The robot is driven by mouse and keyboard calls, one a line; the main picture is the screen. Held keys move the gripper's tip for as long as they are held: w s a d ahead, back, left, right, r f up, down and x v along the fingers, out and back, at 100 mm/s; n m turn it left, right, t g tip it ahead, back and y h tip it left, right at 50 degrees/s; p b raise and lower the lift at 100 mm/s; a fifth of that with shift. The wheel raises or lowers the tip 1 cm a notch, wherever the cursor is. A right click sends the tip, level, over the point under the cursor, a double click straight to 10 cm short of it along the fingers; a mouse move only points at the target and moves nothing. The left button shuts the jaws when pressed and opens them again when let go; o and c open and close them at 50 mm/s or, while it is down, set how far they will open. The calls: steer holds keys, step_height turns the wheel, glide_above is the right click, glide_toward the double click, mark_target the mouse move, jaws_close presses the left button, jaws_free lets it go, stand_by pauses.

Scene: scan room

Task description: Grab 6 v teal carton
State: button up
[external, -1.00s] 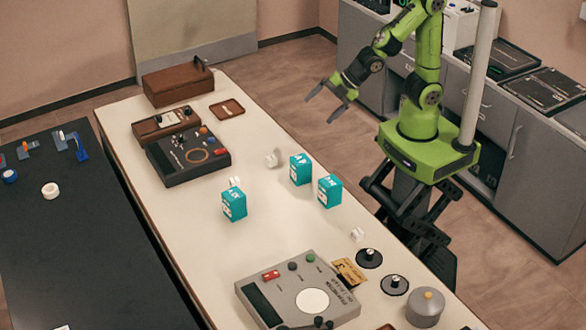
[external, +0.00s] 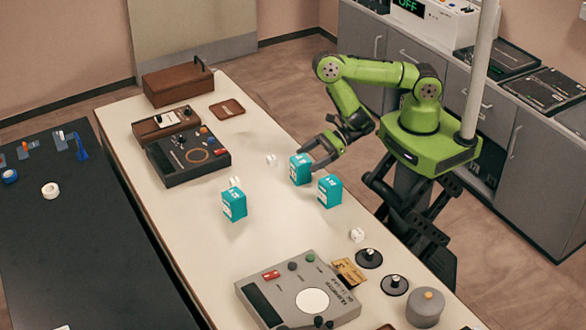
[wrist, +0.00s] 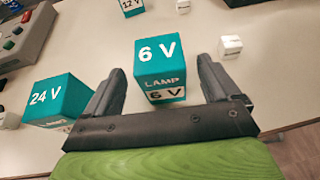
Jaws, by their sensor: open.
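The teal 6 V carton (wrist: 158,56) stands upright on the table, with its number facing up in the wrist view. In the external view it is the back one of the teal cartons (external: 299,169). My gripper (external: 310,160) is open and close beside it. In the wrist view the fingers (wrist: 160,74) lie to the left and right of the carton, with gaps on both sides. The fingers are not closed on it. Whether they are low enough to flank its sides is hard to tell.
A teal 24 V carton (wrist: 52,100) stands close to my left finger. A teal 12 V carton (wrist: 131,7) is farther off. Small white cubes (wrist: 231,45) lie nearby.

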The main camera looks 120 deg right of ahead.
mark_target(293, 169)
steer(key=shift+f+b+x, duration=0.2)
steer(key=shift+b+x, duration=0.7)
steer(key=shift+b, duration=0.45)
steer(key=shift+f+b+x, duration=0.15)
steer(key=shift+b+x, duration=0.75)
steer(key=shift+b, duration=0.4)
steer(key=shift+w+f+b, duration=0.3)
steer(key=shift+w+b, duration=0.3)
steer(key=shift+b, duration=0.1)
steer(key=shift+w+d, duration=0.1)
steer(key=shift+w, duration=0.4)
steer(key=shift+r, duration=0.15)
steer(key=c, duration=1)
